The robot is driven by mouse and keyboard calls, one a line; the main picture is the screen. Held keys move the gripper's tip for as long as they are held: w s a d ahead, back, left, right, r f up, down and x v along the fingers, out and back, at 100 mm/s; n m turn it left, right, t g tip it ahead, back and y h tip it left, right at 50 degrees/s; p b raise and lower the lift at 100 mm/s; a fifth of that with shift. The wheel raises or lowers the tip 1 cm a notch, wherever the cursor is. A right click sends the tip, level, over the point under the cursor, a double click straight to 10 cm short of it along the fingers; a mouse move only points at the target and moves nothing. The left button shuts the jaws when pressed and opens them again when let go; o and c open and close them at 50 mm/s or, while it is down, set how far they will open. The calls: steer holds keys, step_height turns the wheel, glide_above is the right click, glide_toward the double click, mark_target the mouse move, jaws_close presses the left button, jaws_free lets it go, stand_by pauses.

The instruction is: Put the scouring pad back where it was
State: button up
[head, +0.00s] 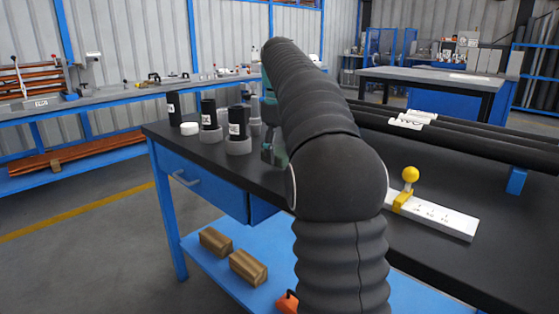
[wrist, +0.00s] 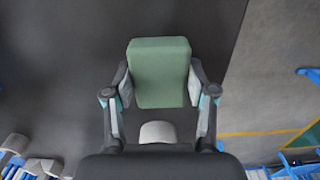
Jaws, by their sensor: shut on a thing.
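The scouring pad (wrist: 160,72) is a green block. In the wrist view it sits between the two fingers of my gripper (wrist: 160,90), which is shut on it from both sides. Dark table surface (wrist: 60,60) shows behind it; I cannot tell whether the pad touches it. In the head view my arm hides most of the gripper (head: 273,150) and the pad, which are over the near left part of the black workbench (head: 430,265), right of the black bottles.
Several black bottles in grey rings (head: 238,130) and a white round piece (head: 190,128) stand at the bench's left end. A white plate with a yellow ball knob (head: 410,174) and long black bars (head: 470,140) lie on the right. The bench edge is near the gripper.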

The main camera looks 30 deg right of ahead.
steer(key=shift+f, duration=0.9)
steer(key=shift+f, duration=0.1)
steer(key=o, duration=1.1)
